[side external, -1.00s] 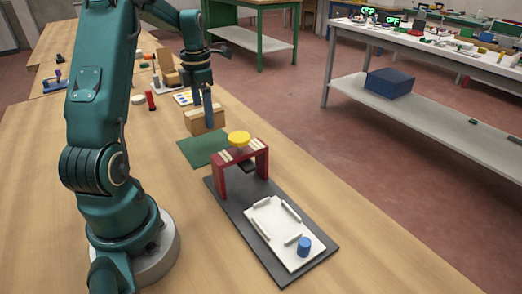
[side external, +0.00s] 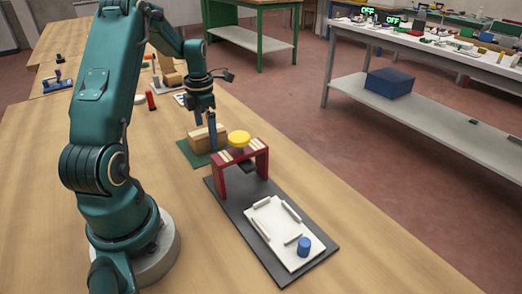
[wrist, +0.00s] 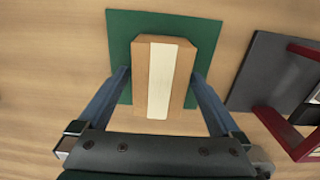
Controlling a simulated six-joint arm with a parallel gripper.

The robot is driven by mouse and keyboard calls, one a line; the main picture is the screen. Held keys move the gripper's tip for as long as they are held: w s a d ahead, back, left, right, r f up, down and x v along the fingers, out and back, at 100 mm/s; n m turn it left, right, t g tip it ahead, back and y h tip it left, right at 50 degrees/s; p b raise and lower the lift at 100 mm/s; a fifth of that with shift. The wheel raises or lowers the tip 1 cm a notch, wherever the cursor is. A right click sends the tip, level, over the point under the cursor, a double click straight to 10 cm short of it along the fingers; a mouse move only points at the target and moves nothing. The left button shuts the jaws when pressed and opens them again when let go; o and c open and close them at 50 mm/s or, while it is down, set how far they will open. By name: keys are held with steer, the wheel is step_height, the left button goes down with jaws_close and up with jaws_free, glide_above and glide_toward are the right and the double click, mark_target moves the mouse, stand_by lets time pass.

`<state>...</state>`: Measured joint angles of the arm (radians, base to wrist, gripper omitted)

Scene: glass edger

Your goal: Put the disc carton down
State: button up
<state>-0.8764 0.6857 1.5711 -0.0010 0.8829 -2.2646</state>
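The disc carton is a tan box with a pale strip along its top, seen in the side external view (side external: 201,142) and in the wrist view (wrist: 184,75). My gripper (side external: 212,146) has its blue fingers down on either side of the carton, and it also shows in the wrist view (wrist: 160,80). The fingers are closed against the carton's two sides. The carton is over the green mat (side external: 184,149), which shows around it in the wrist view (wrist: 122,30). I cannot tell whether its underside touches the mat.
A red stand (side external: 262,162) with a yellow knob (side external: 239,138) is close to the right of the carton, on a dark base (side external: 234,208). A white plate (side external: 265,224) with a blue cylinder (side external: 304,247) lies in front. The wooden table's near right is clear.

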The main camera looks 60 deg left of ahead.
mark_target(206, 130)
step_height(206, 130, up, 12)
steer(key=f, duration=0.1)
steer(key=d+r+m+t, duration=0.1)
steer(key=d+r+m, duration=0.1)
steer(key=d+m, duration=0.3)
steer(key=d+r+m+t, duration=0.1)
steer(key=d+r+m, duration=0.1)
steer(key=d+m, duration=0.4)
steer(key=d+r+m+y, duration=0.1)
steer(key=d+r+m, duration=0.1)
steer(key=d+m, duration=0.4)
steer(key=shift+s+m+t, duration=0.35)
steer(key=shift+m+t, duration=0.05)
steer(key=shift+m, duration=0.5)
steer(key=s+d+f+m+t, duration=0.1)
steer(key=s+d+m, duration=0.2)
steer(key=m, duration=0.5)
steer(key=s+d+f+m+t+h, duration=0.1)
steer(key=s+d+m, duration=0.3)
steer(key=m, duration=0.5)
steer(key=shift+s+d+f+t, duration=0.25)
steer(key=shift+d+f+t, duration=0.2)
steer(key=shift+d, duration=0.85)
